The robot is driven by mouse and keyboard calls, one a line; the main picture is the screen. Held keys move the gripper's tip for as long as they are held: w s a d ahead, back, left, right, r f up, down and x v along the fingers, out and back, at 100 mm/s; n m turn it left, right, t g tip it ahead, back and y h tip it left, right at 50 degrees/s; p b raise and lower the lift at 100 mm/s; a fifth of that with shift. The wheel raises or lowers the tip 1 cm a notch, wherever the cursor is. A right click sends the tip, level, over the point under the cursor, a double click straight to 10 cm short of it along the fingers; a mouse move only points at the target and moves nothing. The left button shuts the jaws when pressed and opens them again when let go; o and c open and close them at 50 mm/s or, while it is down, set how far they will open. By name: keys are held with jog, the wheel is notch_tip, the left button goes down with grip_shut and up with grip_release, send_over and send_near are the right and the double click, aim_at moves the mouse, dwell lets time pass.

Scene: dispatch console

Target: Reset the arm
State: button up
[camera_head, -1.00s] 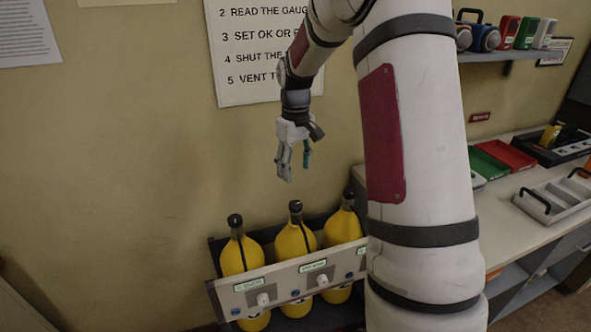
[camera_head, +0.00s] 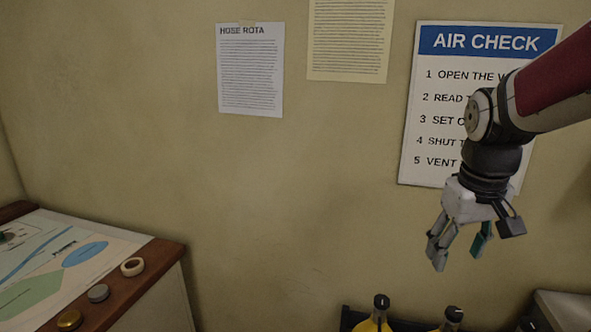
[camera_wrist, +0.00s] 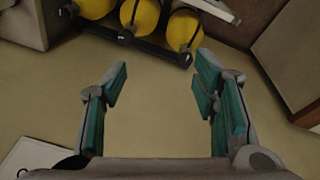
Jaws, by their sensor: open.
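My gripper (camera_head: 461,246) hangs from my arm at the right of the head view, in front of the wall. It points down, with its fingers apart and nothing between them. In the wrist view my gripper (camera_wrist: 158,85) shows two teal-padded fingers spread wide, with only plain wall-coloured surface between them. The tops of yellow cylinders (camera_head: 376,320) show below it at the bottom edge of the head view. The yellow cylinders also show at the top of the wrist view (camera_wrist: 140,18), apart from the fingers.
An AIR CHECK sign (camera_head: 425,150) hangs behind my arm, partly covered. A HOSE ROTA sheet (camera_head: 250,75) and a yellow sheet (camera_head: 349,40) are on the wall. A wooden-edged map table (camera_head: 150,262) with small round items stands at the lower left. The middle is clear.

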jog(key=s+a+r+t, duration=0.1)
jog(key=s+a, duration=0.3)
jog(key=s, duration=0.4)
jog(key=s+a+r+t+y, duration=0.1)
jog(key=s+a, duration=0.3)
jog(key=s, duration=0.4)
jog(key=shift+s+a+r+m+t, duration=0.25)
jog(key=shift+m+t, duration=0.15)
jog(key=shift+t, duration=0.2)
